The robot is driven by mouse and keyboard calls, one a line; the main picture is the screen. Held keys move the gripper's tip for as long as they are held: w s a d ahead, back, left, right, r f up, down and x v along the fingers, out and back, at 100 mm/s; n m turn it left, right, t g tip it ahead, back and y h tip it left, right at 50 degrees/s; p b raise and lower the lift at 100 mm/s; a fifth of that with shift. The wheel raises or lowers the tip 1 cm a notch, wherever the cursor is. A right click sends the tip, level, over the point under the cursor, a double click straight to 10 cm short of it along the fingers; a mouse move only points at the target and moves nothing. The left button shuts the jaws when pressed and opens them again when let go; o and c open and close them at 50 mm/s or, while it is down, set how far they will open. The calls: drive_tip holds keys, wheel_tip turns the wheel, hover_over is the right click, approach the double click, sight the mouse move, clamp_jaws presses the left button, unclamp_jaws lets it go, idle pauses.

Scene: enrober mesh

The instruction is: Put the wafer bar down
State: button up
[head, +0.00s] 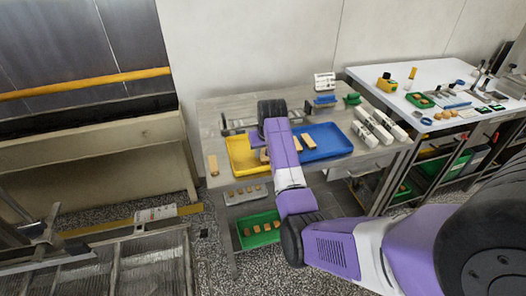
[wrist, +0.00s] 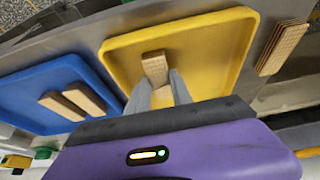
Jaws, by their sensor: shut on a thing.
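My gripper (wrist: 158,90) is shut on a wafer bar (wrist: 154,64), a tan block held between the two grey fingertips. The bar is over the yellow tray (wrist: 216,50); whether it touches the tray floor I cannot tell. In the head view the yellow tray (head: 236,146) is partly hidden by my arm, and the held bar (head: 264,155) just shows beside it. Two more wafer bars, one (wrist: 85,100) and another (wrist: 61,106), lie side by side in the blue tray (wrist: 28,86), left of the yellow one in the wrist view.
Another wafer bar (wrist: 283,46) is on the grey table (head: 212,118) outside the yellow tray, near the table's left edge in the head view. White blocks (head: 376,126) stand right of the blue tray (head: 338,138). A green tray (head: 262,230) is on a lower shelf.

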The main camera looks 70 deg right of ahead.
drive_tip(key=shift+f, duration=0.1)
drive_tip(key=o, duration=1)
drive_tip(key=shift+r, duration=0.25)
drive_tip(key=v, duration=1.1)
drive_tip(key=shift+s+r+b, duration=0.1)
drive_tip(key=shift+r+b, duration=0.3)
